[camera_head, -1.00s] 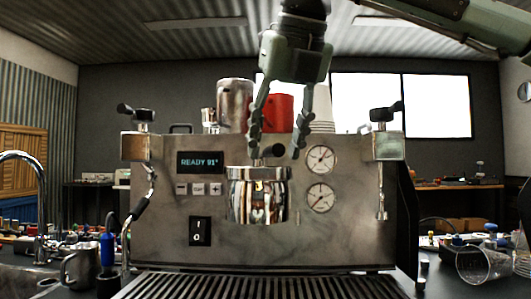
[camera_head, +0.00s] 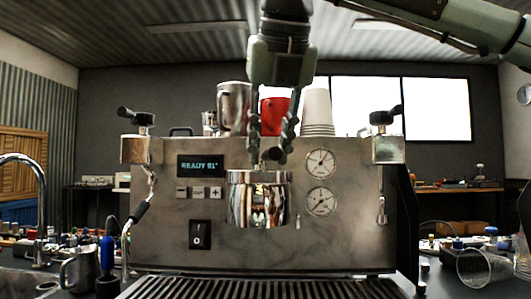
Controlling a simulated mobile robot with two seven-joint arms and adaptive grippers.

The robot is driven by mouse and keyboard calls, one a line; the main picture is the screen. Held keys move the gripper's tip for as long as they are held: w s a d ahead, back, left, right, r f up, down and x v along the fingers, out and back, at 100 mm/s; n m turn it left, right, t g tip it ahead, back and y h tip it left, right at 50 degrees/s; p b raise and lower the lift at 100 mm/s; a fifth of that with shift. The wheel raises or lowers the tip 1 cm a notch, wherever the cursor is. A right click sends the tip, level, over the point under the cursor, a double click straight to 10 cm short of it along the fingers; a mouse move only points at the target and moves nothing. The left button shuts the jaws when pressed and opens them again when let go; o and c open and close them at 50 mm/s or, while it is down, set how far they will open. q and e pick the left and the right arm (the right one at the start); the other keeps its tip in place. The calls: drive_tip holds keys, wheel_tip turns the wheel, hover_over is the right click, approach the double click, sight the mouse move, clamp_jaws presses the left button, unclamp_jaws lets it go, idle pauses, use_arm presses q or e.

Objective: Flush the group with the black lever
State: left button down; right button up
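The espresso machine (camera_head: 330,250) fills the middle of the view, with its display (camera_head: 200,166) lit and reading READY. The shiny group head (camera_head: 258,205) sticks out at its centre. The small dark knob of the black lever (camera_head: 274,154) shows just above the group head. My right gripper (camera_head: 270,152) points down in front of the machine, its fingertips at the lever's height, one on each side of the knob. The fingers are partly closed with a gap between them. Contact with the lever cannot be made out. My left gripper is not in view.
A metal cup (camera_head: 234,108), a red mug (camera_head: 273,112) and stacked white cups (camera_head: 317,112) stand on the machine, close behind the gripper. Steam valves (camera_head: 137,149) (camera_head: 388,149) flank the front. The drip grate (camera_head: 262,288) below is clear. A metal pitcher (camera_head: 79,268) stands at left.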

drive_tip(key=shift+s+a+m+h, duration=0.15)
drive_tip(key=shift+a+m+h, duration=1.1)
drive_tip(key=shift+m, duration=0.55)
drive_tip(key=shift+w+a+m+h, duration=0.2)
drive_tip(key=shift+a+m+h, duration=0.3)
drive_tip(key=shift+a+m, duration=0.45)
drive_tip(key=shift+w+a+m+h, duration=0.2)
drive_tip(key=shift+a+m+h, duration=0.25)
drive_tip(key=shift+a+m, duration=0.45)
drive_tip(key=shift+d, duration=0.3)
drive_tip(key=shift+s+d+n+y, duration=0.25)
drive_tip(key=shift+d+n+y, duration=0.45)
drive_tip(key=shift+n, duration=0.25)
drive_tip(key=shift+s+d+n+y, duration=0.2)
drive_tip(key=shift+d+n+y, duration=0.3)
drive_tip(key=shift+d+n, duration=0.35)
drive_tip(key=shift+d+n+y, duration=0.6)
drive_tip(key=shift+d+n, duration=0.35)
drive_tip(key=shift+n, duration=0.3)
drive_tip(key=shift+w+d+n+y, duration=0.15)
drive_tip(key=shift+d+n+y, duration=0.75)
drive_tip(key=shift+n, duration=0.4)
drive_tip(key=o, duration=0.4)
